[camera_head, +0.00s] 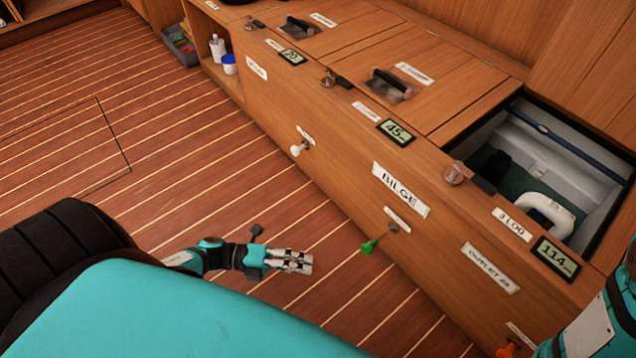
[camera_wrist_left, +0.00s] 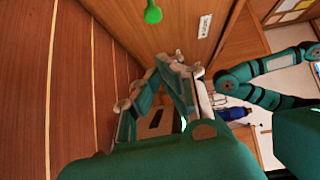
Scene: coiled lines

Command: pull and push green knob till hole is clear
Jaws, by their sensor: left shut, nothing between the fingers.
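The green knob (camera_head: 369,247) sticks out on a short stem from the front of the wooden bench, below the BILGE label (camera_head: 401,190). It also shows at the top of the left wrist view (camera_wrist_left: 152,13). My left gripper (camera_head: 308,263) is to the left of the knob, over the floor, apart from it. Its fingers are shut and empty, and they also show in the left wrist view (camera_wrist_left: 172,66). My right arm enters at the lower right of the head view, its gripper out of sight. I cannot tell which opening is the hole.
An open compartment (camera_head: 613,172) with a white curved fitting (camera_head: 545,214) is in the bench top at right. A white knob (camera_head: 299,149) and an orange knob (camera_head: 508,350) stick out from the bench front. The floor (camera_head: 190,150) at left is clear.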

